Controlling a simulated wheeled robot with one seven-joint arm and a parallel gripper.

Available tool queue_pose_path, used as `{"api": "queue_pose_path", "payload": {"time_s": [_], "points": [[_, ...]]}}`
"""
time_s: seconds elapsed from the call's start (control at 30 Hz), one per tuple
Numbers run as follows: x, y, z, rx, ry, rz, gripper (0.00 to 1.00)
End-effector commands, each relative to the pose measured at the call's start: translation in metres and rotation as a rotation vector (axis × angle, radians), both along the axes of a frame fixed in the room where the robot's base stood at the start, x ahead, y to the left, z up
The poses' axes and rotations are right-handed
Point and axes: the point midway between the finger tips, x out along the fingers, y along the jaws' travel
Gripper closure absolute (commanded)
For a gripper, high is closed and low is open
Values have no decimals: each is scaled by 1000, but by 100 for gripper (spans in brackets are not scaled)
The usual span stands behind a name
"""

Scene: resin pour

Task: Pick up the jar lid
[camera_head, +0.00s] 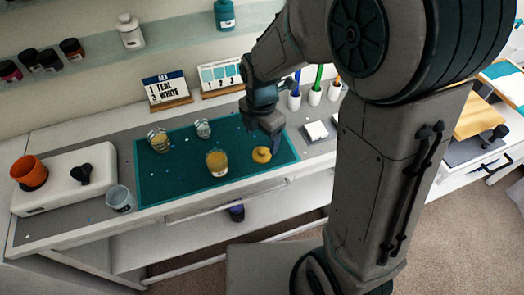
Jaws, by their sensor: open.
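A small round yellow piece with a raised middle, which looks like the jar lid (261,155), lies on the teal mat (185,187) near its right end. A glass jar with yellow contents (217,163) stands to its left on the mat. My gripper (267,134) points down just above and slightly right of the lid. It is open and empty. The gap between fingertips and lid is too small in this view to judge, and the fingers overlap each other.
Signs (167,89) and pen cups (314,95) line the back. A white block (316,131) lies right of the mat.

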Motion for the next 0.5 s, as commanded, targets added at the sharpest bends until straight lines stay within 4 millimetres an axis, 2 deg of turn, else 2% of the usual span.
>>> {"api": "queue_pose_path", "payload": {"time_s": [0.1, 0.33, 0.5], "points": [[-1, 0, -13, 0, 2, 0, 25], [0, 2, -27, -1, 3, 0, 25], [0, 4, -49, -2, 4, 0, 25]]}}
